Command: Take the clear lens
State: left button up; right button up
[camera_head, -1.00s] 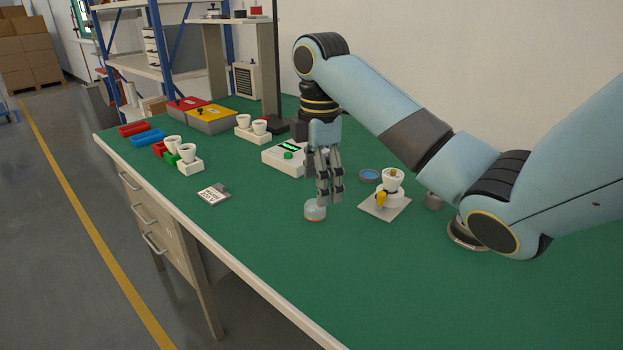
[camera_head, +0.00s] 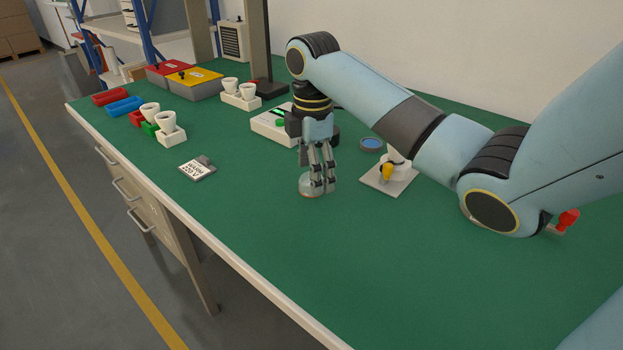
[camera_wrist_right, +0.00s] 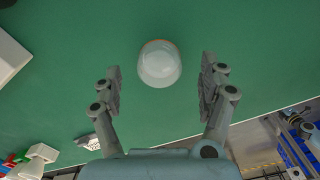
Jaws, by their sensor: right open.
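The clear lens (camera_head: 308,188), a pale see-through dome with a thin orange rim, sits on the green bench top. My right gripper (camera_head: 321,190) points down at it, its fingers partly in front of it. In the right wrist view the lens (camera_wrist_right: 159,66) shows centred between the spread fingers of the right gripper (camera_wrist_right: 160,75), with green gaps on both sides. The fingers are open and hold nothing. My left gripper is not in view.
A plate with a white socket and yellow lever (camera_head: 388,173) and a blue round disc (camera_head: 371,144) stand right of the gripper. A white device (camera_head: 268,128) is behind. A label card (camera_head: 197,168) lies left. The front of the bench (camera_head: 330,260) is clear.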

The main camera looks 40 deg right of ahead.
jog(key=shift+f, duration=0.8)
jog(key=shift+c, duration=0.8)
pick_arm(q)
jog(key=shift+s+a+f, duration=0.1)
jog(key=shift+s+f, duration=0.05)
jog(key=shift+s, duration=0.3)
pick_arm(e)
jog(key=c, duration=0.7)
jog(key=shift+r, duration=0.15)
jog(key=shift+r, duration=0.55)
notch_tip(320, 180, up, 3)
jog(key=shift+f+p, duration=0.15)
jog(key=shift+p, duration=0.15)
pick_arm(q)
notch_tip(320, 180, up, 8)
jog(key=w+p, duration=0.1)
jog(key=p, duration=0.6)
pick_arm(e)
jog(key=s+d+r, duration=0.2)
jog(key=s+r, duration=0.9)
jog(key=shift+s+d+r, duration=0.2)
jog(key=shift+r, duration=0.1)
